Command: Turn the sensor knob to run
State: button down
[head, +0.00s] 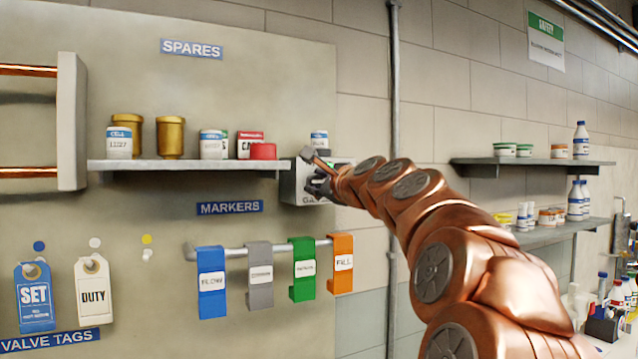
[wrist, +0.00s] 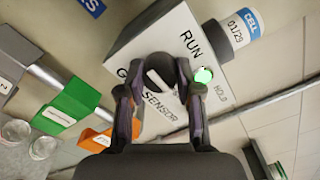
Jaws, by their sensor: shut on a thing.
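The gas sensor (head: 302,181) is a pale box on the wall panel at the right end of the shelf. In the wrist view, the sensor box (wrist: 140,50) bears the words RUN, HOLD and SENSOR. A green light (wrist: 203,75) shows on its face between RUN and HOLD. A dark round knob (wrist: 158,76) sits between the fingers of my gripper (wrist: 158,92), which is shut on it. In the head view, my gripper (head: 318,178) is at the box's front and hides part of it. I cannot tell which word the knob points to.
A CELL jar (head: 319,140) stands on the sensor box. A shelf (head: 190,165) to its left holds jars and a red lid. Coloured marker tags (head: 258,275) hang on a rail below. A vertical pipe (head: 394,90) runs behind my arm.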

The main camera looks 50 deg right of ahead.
jog(key=shift+f+n, duration=0.1)
jog(key=shift+n, duration=0.3)
jog(key=n+b, duration=0.2)
jog(key=n, duration=0.1)
jog(key=shift+f+n+b, duration=0.1)
jog(key=shift+n+b, duration=0.25)
jog(key=shift+n, duration=0.05)
jog(key=shift+n+b, duration=0.6)
jog(key=shift+n, duration=0.2)
jog(key=n+b, duration=0.3)
jog(key=shift+n, duration=0.4)
jog(key=n+b, duration=0.2)
jog(key=n, duration=0.1)
jog(key=shift+n, duration=0.3)
jog(key=n+b, duration=0.2)
jog(key=n, duration=0.2)
jog(key=shift+n, duration=0.3)
jog(key=c, duration=0.8)
grip_release()
jog(key=shift+r, duration=0.2)
